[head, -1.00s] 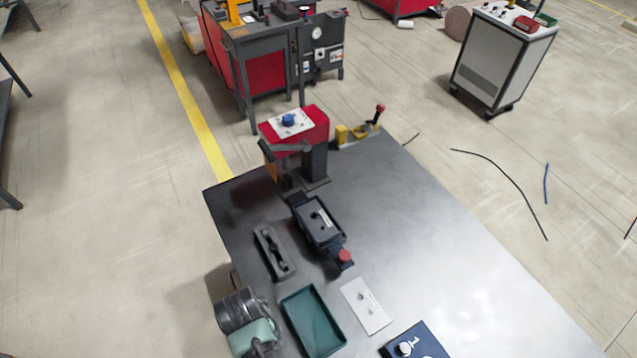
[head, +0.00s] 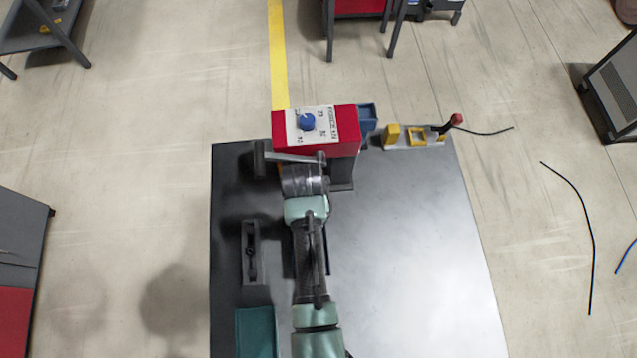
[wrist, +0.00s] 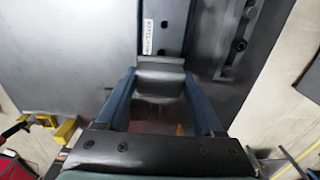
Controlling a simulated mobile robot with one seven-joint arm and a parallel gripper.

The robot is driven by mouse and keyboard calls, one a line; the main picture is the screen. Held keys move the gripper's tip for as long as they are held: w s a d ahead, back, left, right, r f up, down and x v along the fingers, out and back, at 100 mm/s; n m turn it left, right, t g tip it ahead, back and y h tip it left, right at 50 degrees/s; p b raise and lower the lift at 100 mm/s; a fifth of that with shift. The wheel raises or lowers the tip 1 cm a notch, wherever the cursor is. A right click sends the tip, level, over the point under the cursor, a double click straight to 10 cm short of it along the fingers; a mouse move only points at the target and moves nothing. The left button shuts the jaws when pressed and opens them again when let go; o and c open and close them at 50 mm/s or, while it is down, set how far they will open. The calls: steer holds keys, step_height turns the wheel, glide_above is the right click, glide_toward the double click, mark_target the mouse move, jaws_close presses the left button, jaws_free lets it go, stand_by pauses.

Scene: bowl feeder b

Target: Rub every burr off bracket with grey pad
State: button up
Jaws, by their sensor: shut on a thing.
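My gripper (wrist: 160,88) has its two dark blue fingers on either side of a grey block, which looks like the grey pad (wrist: 160,76). In the head view my arm reaches over the bench to just in front of the red machine, and hides its own fingertips. A dark holder with a white label (wrist: 148,38) lies beyond the fingertips in the wrist view. A grey strip inside it may be the bracket (wrist: 173,28); no burrs can be made out. My arm covers nearly all of this holder in the head view.
The red machine (head: 345,147) with a blue knob and a dark lever stands at the bench's far edge. A slotted grey fixture (head: 252,252) and a green tray (head: 256,335) lie left of my arm. A yellow switch unit (head: 392,136) is far right. The bench's right side (head: 420,260) is clear.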

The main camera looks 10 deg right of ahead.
steer(key=shift+s+a, duration=0.15)
steer(key=shift+a, duration=0.05)
steer(key=shift+r+p, duration=0.15)
steer(key=shift+p, duration=0.2)
steer(key=shift+f+b, duration=1.45)
steer(key=shift+f, duration=0.7)
steer(key=shift+r+p, duration=0.15)
steer(key=shift+p, duration=0.4)
